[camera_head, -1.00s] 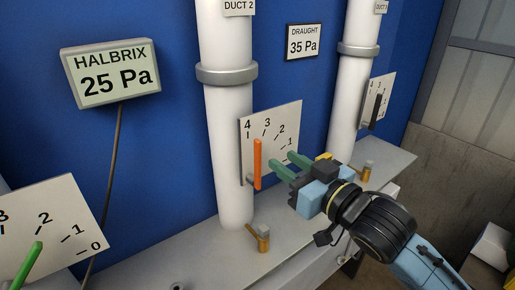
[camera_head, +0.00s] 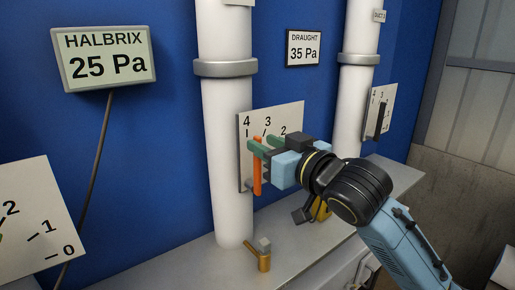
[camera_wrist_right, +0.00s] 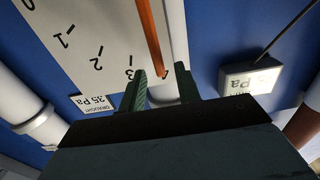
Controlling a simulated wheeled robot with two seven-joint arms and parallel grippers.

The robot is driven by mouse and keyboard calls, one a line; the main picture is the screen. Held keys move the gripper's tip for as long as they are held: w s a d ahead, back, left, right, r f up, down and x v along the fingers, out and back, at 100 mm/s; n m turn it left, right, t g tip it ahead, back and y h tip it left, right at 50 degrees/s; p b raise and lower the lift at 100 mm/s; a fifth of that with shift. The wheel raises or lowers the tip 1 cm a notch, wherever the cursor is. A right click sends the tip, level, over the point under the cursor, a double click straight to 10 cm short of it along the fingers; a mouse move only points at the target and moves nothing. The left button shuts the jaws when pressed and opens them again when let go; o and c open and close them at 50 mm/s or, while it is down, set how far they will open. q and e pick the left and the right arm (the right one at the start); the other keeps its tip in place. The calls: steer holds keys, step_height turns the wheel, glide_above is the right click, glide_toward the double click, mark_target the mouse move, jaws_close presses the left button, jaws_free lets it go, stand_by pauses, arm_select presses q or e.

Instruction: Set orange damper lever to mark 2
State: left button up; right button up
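The orange damper lever (camera_head: 258,178) stands nearly upright on the white scale plate (camera_head: 290,117) beside the middle duct. Its upper end is near the 3 and 4 marks; the exact reading is partly covered by my gripper. The numbers 4, 3 and 2 show; the 1 is hidden. My right gripper (camera_head: 259,141) is at the lever's upper end, with green fingers apart. In the right wrist view, the lever (camera_wrist_right: 149,36) has its end between the open fingertips (camera_wrist_right: 160,70), with a visible gap to them. My left gripper is not in view.
White ducts (camera_head: 228,160) stand at the middle and right. Another scale plate (camera_head: 40,215) is at lower left, and one with a black lever (camera_head: 383,112) at right. A brass fitting (camera_head: 263,257) stands on the grey ledge (camera_head: 205,270). Displays read 25 Pa (camera_head: 105,60) and 35 Pa (camera_head: 303,48).

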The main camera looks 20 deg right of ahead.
mark_target(260, 141)
steer(key=shift+x, duration=1.65)
jaws_close()
